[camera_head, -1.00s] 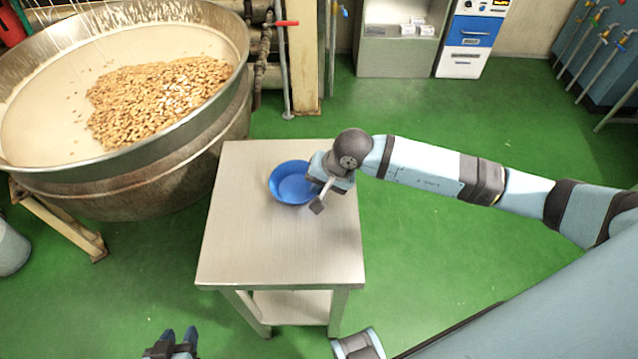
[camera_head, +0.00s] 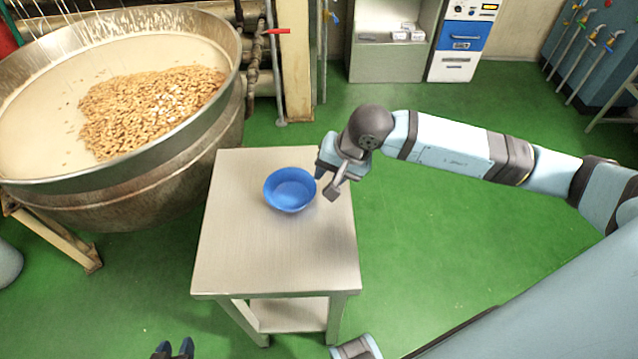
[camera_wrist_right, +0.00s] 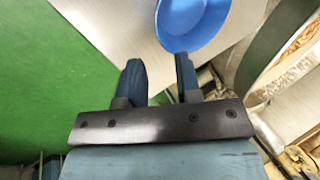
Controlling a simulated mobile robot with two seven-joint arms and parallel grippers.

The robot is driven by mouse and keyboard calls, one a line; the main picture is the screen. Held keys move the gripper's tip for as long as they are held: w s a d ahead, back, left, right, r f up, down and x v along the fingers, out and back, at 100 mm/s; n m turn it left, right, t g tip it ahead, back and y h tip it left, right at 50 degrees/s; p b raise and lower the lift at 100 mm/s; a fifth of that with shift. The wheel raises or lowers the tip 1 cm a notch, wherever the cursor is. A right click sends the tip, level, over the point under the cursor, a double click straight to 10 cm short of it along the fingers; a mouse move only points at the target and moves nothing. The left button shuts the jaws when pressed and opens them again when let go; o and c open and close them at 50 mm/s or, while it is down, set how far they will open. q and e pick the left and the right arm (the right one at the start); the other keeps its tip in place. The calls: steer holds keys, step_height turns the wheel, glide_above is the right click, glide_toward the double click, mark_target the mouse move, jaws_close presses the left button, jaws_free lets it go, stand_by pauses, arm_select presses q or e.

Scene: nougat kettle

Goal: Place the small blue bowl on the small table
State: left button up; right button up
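The small blue bowl (camera_head: 290,189) stands upright on the top of the small table (camera_head: 270,262), towards its far half. My right gripper (camera_head: 326,178) is just to the right of the bowl, over the table's right edge. In the right wrist view the bowl (camera_wrist_right: 192,22) lies beyond the fingertips, and the two fingers of the right gripper (camera_wrist_right: 160,62) are apart with nothing between them. My left gripper (camera_head: 174,348) shows only its dark fingertips at the bottom edge of the head view, with a small gap between them.
A large metal kettle (camera_head: 150,205) with pale mix and a heap of nuts stands left of the table. A shelf cabinet (camera_head: 385,60) and a blue and white unit (camera_head: 462,42) stand at the back. Green floor (camera_head: 440,255) is clear right of the table.

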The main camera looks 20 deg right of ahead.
steer(key=shift+v, duration=1.65)
